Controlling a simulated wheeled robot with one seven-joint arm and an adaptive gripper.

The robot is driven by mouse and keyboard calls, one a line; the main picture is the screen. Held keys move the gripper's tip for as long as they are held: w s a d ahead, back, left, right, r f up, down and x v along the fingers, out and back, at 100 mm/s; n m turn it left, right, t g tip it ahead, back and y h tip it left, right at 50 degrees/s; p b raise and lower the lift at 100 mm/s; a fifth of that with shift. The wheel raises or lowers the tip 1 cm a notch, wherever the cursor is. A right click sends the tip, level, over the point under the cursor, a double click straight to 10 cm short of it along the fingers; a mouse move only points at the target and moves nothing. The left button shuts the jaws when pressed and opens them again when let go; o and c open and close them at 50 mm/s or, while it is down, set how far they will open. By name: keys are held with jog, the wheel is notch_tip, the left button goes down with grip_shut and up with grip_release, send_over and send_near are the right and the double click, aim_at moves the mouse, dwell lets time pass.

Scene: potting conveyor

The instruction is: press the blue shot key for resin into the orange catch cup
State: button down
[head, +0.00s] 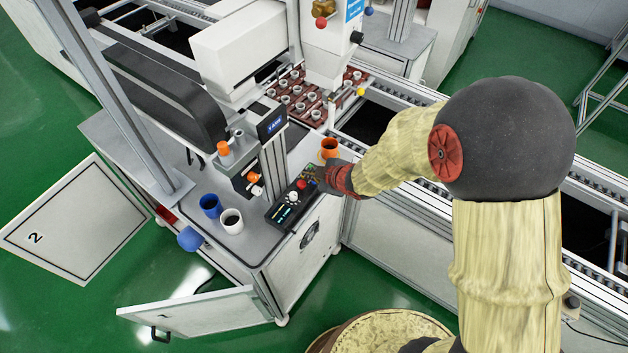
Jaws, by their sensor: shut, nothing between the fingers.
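My gripper (320,177) is shut and empty, at the upper right end of a black control panel (276,214). Its tip covers part of the panel, and I cannot tell whether it touches a key. The blue shot key cannot be made out; it may be behind the gripper. An orange cup (329,146) with a dark inside stands just behind the gripper, near the machine's right edge. Whether there is resin in it cannot be seen.
The panel also bears a red button (302,184), a white knob (292,197) and a small lit display (283,214). A blue cup (210,205) and a white cup (231,221) stand left of it. A cabinet door (200,313) hangs open below. A tray of small pots (300,96) lies behind.

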aim_at(312, 185)
dwell(0.6)
jog(key=shift+f+b, duration=0.3)
jog(key=shift+f, duration=0.15)
jog(key=shift+f+b, duration=0.4)
jog(key=shift+f, duration=0.05)
dwell(0.6)
jog(key=shift+r, duration=0.15)
jog(key=shift+r+p, duration=0.8)
jog(key=shift+p, duration=0.1)
notch_tip(312, 185, up, 5)
jog(key=p, duration=0.4)
jog(key=shift+p, duration=0.3)
dwell(0.6)
